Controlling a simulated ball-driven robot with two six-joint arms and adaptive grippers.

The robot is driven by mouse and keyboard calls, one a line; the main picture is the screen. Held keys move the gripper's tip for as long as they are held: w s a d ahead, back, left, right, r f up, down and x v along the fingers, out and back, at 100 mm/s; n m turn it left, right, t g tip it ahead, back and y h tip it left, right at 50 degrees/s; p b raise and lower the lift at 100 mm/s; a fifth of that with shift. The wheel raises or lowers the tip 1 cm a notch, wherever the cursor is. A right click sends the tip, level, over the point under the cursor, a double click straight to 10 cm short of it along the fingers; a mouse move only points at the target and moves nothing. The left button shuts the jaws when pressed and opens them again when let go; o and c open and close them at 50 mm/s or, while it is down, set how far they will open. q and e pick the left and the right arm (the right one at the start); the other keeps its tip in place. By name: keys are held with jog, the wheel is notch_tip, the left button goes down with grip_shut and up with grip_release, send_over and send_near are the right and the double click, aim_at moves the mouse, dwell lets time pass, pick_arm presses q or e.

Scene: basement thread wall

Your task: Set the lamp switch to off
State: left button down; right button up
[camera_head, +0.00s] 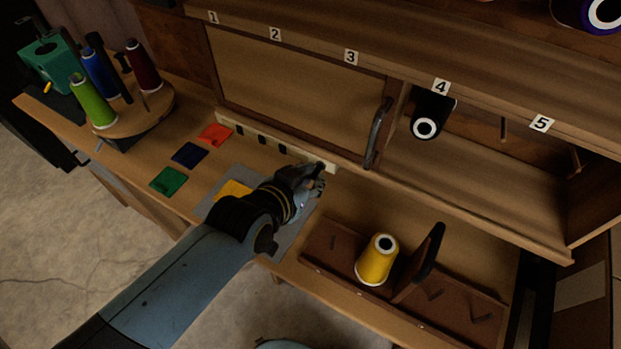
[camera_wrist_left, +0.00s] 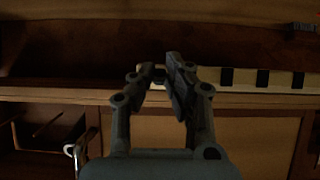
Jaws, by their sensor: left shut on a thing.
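A cream strip (camera_head: 266,140) with several dark slots or switches runs along the foot of the cabinet; it also shows in the left wrist view (camera_wrist_left: 240,77). My left gripper (camera_head: 317,180) is at the strip's right end in the head view. In the left wrist view its fingers (camera_wrist_left: 163,76) are close together over the strip's end, shut on a small part there, which I take to be the lamp switch. The fingers hide most of that part, so its setting cannot be told. No lamp is clearly visible. My right gripper is not in view.
A yellow spool (camera_head: 377,260) stands on a brown rack (camera_head: 322,245) at the front right. Coloured squares, including a green one (camera_head: 168,180), and a round spool stand (camera_head: 130,117) are to the left.

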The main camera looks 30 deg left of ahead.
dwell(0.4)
pick_arm(q)
jog(key=c, duration=1.4)
grip_release()
jog(key=shift+o, duration=0.2)
